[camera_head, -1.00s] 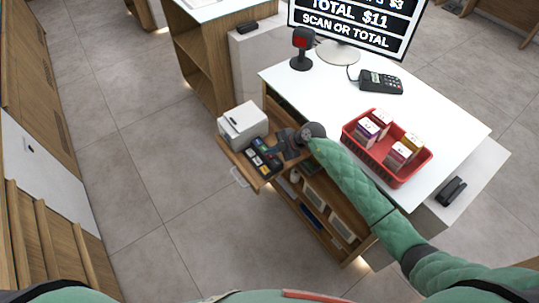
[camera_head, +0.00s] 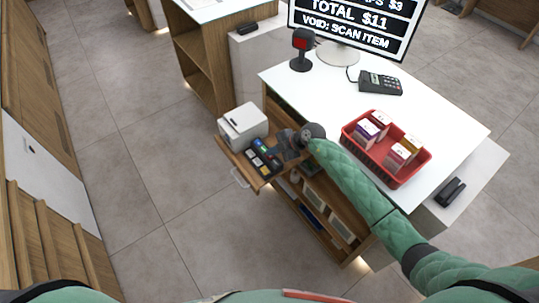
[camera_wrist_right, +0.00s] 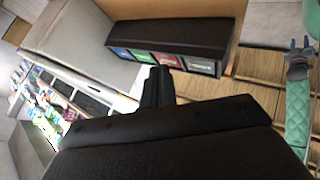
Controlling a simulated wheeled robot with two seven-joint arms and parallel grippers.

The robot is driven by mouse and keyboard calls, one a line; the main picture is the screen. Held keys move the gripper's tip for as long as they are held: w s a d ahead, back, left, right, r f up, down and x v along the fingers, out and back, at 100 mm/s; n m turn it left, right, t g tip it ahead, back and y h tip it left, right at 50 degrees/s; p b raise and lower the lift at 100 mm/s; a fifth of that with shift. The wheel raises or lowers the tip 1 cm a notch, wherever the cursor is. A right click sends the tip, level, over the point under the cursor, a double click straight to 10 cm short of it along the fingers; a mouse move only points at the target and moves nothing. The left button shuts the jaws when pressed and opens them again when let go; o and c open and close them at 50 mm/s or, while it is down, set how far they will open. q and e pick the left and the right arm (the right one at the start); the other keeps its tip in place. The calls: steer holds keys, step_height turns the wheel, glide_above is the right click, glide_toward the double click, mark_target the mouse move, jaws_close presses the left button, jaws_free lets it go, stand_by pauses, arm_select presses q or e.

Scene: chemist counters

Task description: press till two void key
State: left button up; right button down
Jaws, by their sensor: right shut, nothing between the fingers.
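The till keypad (camera_head: 264,158), a dark block with several coloured keys, sits on a pulled-out wooden drawer. In the right wrist view its side (camera_wrist_right: 185,35) shows green, blue, red and grey patches; I cannot read which key is void. My right gripper (camera_head: 283,148) is shut and empty, close over the right side of the keypad. Its fingertips (camera_wrist_right: 159,75) are near the red patch in the wrist view; I cannot tell whether they touch. The till screen (camera_head: 350,22) reads "TOTAL $11" and "VOID: SCAN ITEM". What seems my left gripper (camera_wrist_right: 300,48) is small at the wrist view's right edge.
A white printer (camera_head: 243,124) stands beside the keypad. On the white counter (camera_head: 330,90) are a scanner (camera_head: 301,50), a card terminal (camera_head: 380,82) and a red basket (camera_head: 386,150) of boxes. Shelves lie under the counter; the floor at left is clear.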

steer(key=shift+r+p, duration=0.3)
steer(key=shift+r, duration=0.2)
step_height(320, 180, up, 3)
steer(key=shift+f+p, duration=0.2)
steer(key=shift+p, duration=0.9)
steer(key=shift+r, duration=1.2)
